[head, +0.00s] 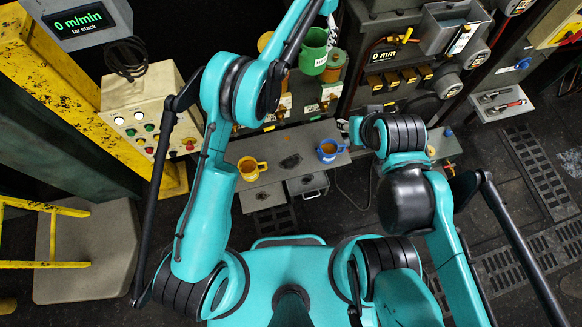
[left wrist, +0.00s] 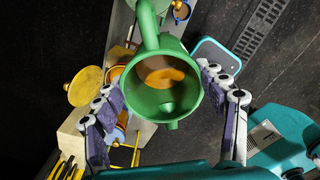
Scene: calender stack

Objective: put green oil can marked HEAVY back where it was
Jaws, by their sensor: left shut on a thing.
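The green oil can (head: 313,50) is at the top middle of the head view, with a pale label on its side that is too small to read for certain. My left gripper (head: 330,32) is beside it at the end of the raised left arm. In the left wrist view the can (left wrist: 166,106) is open-topped with an orange-brown content, and it sits between the two finger sets of my left gripper (left wrist: 165,112), which is shut on it.
A yellow mug (head: 250,168) and a blue mug (head: 329,151) stand on the grey bench (head: 290,142). Labelled cans stand behind, below the green can. A control box (head: 140,115) with buttons is at the left, and a gauge panel (head: 400,60) at the right.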

